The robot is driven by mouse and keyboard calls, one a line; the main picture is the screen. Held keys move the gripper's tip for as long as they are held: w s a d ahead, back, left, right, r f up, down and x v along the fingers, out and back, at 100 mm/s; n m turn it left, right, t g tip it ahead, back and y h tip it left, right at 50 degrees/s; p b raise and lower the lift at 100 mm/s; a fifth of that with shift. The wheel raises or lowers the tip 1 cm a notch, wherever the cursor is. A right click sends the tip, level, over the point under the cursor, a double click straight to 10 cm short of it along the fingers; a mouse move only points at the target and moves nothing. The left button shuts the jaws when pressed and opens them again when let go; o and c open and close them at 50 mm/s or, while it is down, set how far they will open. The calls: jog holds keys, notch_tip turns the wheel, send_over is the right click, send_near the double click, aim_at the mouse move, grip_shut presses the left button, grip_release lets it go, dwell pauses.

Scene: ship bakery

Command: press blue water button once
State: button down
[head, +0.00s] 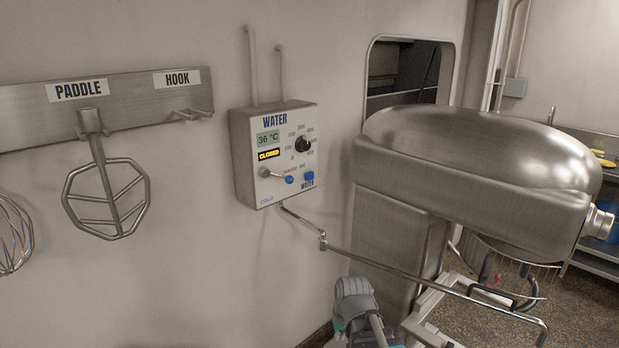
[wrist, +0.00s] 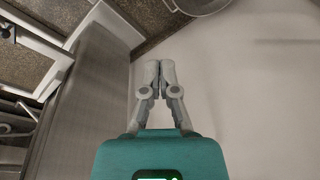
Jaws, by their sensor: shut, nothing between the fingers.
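The water panel (head: 272,154) is a grey box on the wall in the head view, with a dial, a display reading 36 °C and a yellow CLOSED sign. My gripper (wrist: 160,64) is shut and empty in the wrist view, apart from any surface as far as I can see. Part of my arm shows low in the head view, below the panel. The button is not in the wrist view.
A large steel mixer (head: 470,165) stands right of the panel. A thin water pipe (head: 430,278) runs from under the panel to the right, in front of the mixer. A rack (head: 130,100) with a paddle (head: 106,195) hangs on the left wall.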

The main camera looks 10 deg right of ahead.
aim_at(309, 176)
jog(key=w+r+m+t+p, duration=0.1)
jog(key=w+r+t, duration=0.3)
jog(key=w, duration=0.6)
jog(key=w+r+m+t+p, duration=0.1)
jog(key=w+r+t, duration=0.4)
jog(key=w+r, duration=0.3)
jog(key=w+r+m+t+y+p, duration=0.1)
jog(key=w+r+t, duration=0.4)
jog(key=w, duration=0.7)
jog(key=shift+w+a+r+m+p, duration=0.2)
jog(key=shift+r+m, duration=0.1)
jog(key=shift+r, duration=0.2)
jog(key=shift+w+a+r+m+p, duration=0.15)
jog(key=shift+r+m, duration=0.15)
jog(key=shift+r, duration=0.2)
jog(key=w+d+r+m+t+h+p, duration=0.1)
jog(key=w+d+r+m+t+h, duration=0.2)
jog(key=r, duration=0.4)
jog(key=shift+w+d+m+t+h, duration=0.3)
jog(key=shift+w+d+m+h, duration=0.5)
jog(key=shift+d+m+h, duration=0.35)
jog(key=w+a, duration=0.5)
jog(key=w, duration=0.2)
jog(key=shift+w+a, duration=0.15)
